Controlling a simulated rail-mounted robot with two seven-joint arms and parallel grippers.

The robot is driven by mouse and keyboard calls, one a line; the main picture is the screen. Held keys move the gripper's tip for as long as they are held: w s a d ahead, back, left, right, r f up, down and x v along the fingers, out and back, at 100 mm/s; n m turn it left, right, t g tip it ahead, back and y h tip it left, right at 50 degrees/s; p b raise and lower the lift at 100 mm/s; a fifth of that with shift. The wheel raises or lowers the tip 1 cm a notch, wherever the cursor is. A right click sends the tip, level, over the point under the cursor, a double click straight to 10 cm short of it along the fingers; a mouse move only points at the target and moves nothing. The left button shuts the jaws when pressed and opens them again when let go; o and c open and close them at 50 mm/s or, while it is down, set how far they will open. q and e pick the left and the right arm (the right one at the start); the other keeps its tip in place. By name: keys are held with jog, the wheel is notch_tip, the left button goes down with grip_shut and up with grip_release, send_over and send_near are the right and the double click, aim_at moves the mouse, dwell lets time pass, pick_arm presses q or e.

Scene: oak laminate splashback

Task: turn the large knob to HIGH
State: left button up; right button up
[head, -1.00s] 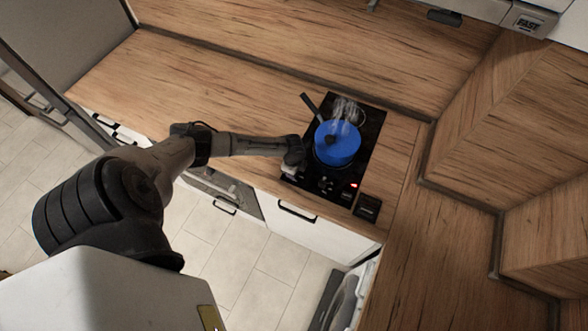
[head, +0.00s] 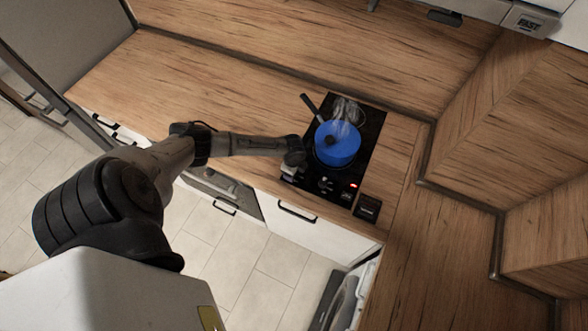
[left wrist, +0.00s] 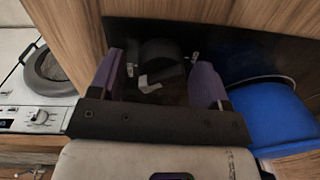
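The cooktop (head: 371,130) is a black panel set in the wood counter, with a row of controls along its front edge. My left gripper (head: 291,169) is over the left end of that row, beside the blue pot (head: 337,145). In the left wrist view the purple fingers of my left gripper (left wrist: 158,84) are spread apart. A dark rounded knob (left wrist: 162,52) with a pale mark shows between them. I cannot tell whether the fingers touch it, and its setting is not readable. My right gripper is not in view.
A red light (head: 353,185) glows on the cooktop's front edge. The counter (head: 190,85) left of the cooktop is clear.

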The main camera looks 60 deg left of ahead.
pick_arm(q)
notch_tip(320, 180, up, 14)
jog(key=shift+s+d+f, duration=0.15)
jog(key=shift+s+d, duration=0.05)
jog(key=shift+s, duration=0.15)
dwell(0.5)
dwell(0.6)
